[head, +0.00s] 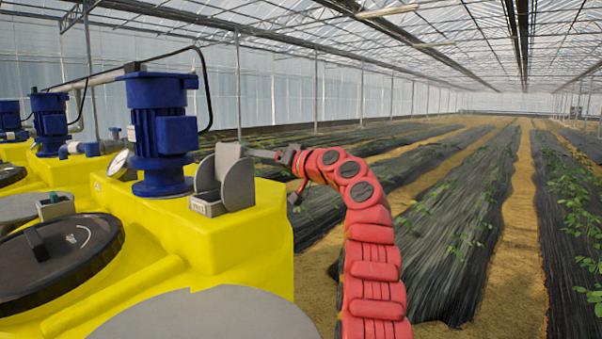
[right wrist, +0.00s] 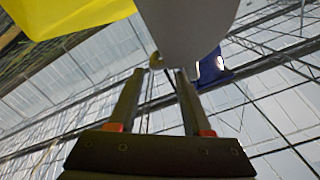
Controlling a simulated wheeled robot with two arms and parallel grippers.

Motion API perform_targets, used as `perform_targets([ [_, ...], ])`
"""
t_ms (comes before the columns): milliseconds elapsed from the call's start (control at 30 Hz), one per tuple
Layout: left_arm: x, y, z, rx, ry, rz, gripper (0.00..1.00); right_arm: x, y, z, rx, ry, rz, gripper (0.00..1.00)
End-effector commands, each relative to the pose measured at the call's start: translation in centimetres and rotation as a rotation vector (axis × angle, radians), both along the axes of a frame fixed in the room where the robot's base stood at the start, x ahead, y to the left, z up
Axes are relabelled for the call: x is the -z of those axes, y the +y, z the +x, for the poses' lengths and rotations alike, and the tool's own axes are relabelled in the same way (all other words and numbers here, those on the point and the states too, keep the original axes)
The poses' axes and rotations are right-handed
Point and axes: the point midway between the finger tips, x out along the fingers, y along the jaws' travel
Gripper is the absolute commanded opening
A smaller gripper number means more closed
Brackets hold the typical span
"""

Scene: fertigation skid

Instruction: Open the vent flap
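The vent flap (head: 238,184) is a grey rounded plate on a small grey bracket (head: 207,207), at the right corner of a yellow tank (head: 240,240). It stands about upright in the head view. A grey plate, seemingly part of the flap, fills the top middle of the right wrist view (right wrist: 188,28). My right gripper (head: 252,153) reaches in from the right, close to the flap's upper part. Its two fingers (right wrist: 160,73) are apart with a gap between them. The grey plate lies just beyond the tips; contact is unclear. My left gripper is not in view.
A blue motor (head: 160,135) stands on the tank left of the flap. A black round lid (head: 58,262) lies at the left. More yellow tanks and blue motors are behind. Right of the tank is open ground with planted rows (head: 450,240).

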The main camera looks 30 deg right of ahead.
Motion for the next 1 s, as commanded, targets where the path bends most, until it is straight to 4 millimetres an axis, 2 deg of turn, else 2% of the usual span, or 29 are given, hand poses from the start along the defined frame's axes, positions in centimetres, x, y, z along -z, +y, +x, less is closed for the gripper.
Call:
perform_targets([
  [33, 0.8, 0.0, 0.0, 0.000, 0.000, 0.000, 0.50, 0.3, -0.1, -0.3, 0.002, -0.003, -0.001, 0.50],
  [433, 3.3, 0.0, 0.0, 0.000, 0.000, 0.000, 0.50, -0.1, -1.2, -3.2, 0.003, -0.009, -0.002, 0.50],
  [1000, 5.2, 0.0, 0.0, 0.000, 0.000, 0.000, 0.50, -0.3, -2.5, -7.3, 0.000, -0.007, -0.001, 0.50],
])
